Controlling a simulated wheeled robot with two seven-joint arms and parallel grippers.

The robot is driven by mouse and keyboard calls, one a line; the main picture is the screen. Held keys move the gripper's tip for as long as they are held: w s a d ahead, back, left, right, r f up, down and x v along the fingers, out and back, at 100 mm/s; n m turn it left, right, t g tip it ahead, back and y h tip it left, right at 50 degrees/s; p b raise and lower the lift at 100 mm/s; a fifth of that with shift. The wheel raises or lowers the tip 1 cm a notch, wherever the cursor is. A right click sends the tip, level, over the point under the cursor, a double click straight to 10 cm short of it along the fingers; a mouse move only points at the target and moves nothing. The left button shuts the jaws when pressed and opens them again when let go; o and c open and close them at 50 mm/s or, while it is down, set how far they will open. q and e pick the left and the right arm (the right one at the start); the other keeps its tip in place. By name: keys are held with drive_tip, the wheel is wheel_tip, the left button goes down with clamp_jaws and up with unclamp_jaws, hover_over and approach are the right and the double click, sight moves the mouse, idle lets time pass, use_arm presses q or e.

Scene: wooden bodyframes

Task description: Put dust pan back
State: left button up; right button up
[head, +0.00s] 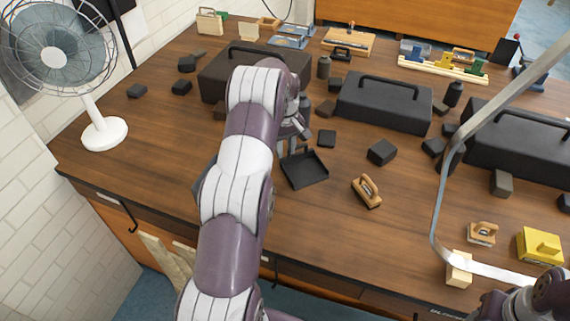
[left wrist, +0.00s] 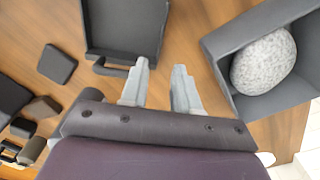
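The dust pan (head: 304,170) is black, square and shallow, and lies flat on the wooden workbench (head: 150,150). In the left wrist view the dust pan (left wrist: 125,28) is at the top, with its short handle pointing down toward my fingers. My left gripper (head: 288,146) is at the handle end of the pan, partly hidden by my arm. In the left wrist view my left gripper (left wrist: 160,88) is open, with bare bench between its fingers. The handle end is close beside the left finger; I cannot tell if they touch. My right gripper does not show; only part of its arm is at bottom right.
A dark open box (left wrist: 225,75) holding a grey speckled lump (left wrist: 263,62) is right of my fingers. Black toolboxes (head: 383,102), several dark blocks and a wooden-handled brush (head: 367,190) surround the pan. A white fan (head: 104,133) stands left. A curved metal strip (head: 437,200) rises at right.

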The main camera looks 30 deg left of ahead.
use_arm(q)
drive_tip(key=s+d+r+m+p, duration=0.2)
drive_tip(key=s+d+r+m, duration=0.25)
drive_tip(key=d+r, duration=0.4)
drive_tip(key=s+d+m, duration=0.3)
drive_tip(key=s+d, duration=0.3)
drive_tip(key=s, duration=0.3)
drive_tip(key=s+d+m+t+b, duration=0.1)
drive_tip(key=s+d+m, duration=0.3)
drive_tip(key=s, duration=0.6)
drive_tip(key=d, duration=0.2)
drive_tip(key=shift+d, duration=0.4)
drive_tip(key=shift+m, duration=0.25)
